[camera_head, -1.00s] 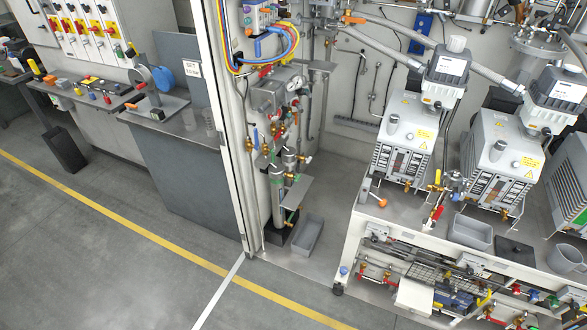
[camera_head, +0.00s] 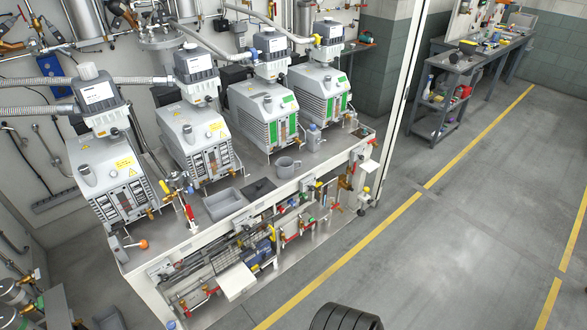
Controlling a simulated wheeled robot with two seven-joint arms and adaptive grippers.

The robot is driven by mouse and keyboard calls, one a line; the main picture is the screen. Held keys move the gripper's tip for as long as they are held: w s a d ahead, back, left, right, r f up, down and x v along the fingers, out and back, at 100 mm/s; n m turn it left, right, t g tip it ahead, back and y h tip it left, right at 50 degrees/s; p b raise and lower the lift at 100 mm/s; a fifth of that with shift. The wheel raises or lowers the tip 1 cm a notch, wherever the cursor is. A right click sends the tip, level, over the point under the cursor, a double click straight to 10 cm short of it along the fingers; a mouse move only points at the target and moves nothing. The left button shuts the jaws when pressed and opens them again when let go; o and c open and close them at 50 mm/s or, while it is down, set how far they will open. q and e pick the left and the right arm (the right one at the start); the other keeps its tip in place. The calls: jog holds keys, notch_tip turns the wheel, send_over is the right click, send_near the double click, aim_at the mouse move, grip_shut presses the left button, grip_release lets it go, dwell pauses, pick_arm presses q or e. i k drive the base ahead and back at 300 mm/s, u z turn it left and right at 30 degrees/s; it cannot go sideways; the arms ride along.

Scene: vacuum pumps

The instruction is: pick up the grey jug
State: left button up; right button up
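Neither of my grippers is in view.
Several vacuum pumps, one of them here (camera_head: 265,116), stand behind the jug. A grey bin (camera_head: 225,203) and a dark flat pad (camera_head: 259,189) lie to its left; a grey bottle with a blue top (camera_head: 313,137) stands to its right. The floor (camera_head: 450,240) in front is largely clear.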

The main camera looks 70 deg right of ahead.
aim_at(290, 167)
jog(key=z, duration=2)
jog(key=i, duration=0.85)
jog(key=u, duration=0.15)
